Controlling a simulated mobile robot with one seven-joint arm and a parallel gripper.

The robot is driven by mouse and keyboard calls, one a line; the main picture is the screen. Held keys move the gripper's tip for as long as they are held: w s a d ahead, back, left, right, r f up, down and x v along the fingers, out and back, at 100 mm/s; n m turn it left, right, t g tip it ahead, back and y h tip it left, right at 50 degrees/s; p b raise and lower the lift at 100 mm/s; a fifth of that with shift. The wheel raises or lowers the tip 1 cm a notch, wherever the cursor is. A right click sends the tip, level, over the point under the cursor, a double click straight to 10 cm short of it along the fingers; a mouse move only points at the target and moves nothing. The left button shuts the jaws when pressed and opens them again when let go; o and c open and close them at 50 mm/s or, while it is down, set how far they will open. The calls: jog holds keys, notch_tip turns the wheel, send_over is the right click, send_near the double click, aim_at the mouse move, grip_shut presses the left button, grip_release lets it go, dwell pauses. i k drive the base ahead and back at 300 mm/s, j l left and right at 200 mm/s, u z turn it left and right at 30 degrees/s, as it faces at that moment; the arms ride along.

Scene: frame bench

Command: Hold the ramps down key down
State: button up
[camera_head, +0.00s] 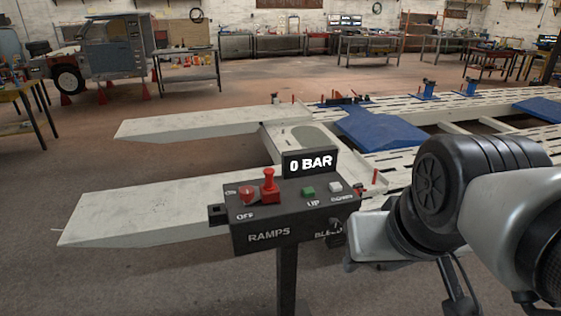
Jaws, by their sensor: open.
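A dark grey control box (290,217) marked RAMPS stands on a post in the middle of the view. On its top, the green key (308,192) is marked UP. To its right is a pale key (335,187), whose small label is hard to read but looks like DOWN. Both keys show uncovered, and I cannot tell how far either is pressed. My gripper (350,245) is at the box's right end, lower in the picture than the pale key and apart from it. It is open; its fingers are hard to make out and nothing shows between them.
A display (310,163) behind the keys reads 0 BAR. A knob (335,228) by a partly hidden label is near my gripper. Pale ramps (150,212) lie behind.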

aim_at(335, 187)
jog(key=i+l, duration=0.2)
jog(key=i, duration=0.25)
jog(key=i+l+u, duration=0.1)
jog(key=i, duration=0.3)
jog(key=i+l, duration=0.35)
jog(key=i+u, duration=0.05)
jog(key=i, duration=0.05)
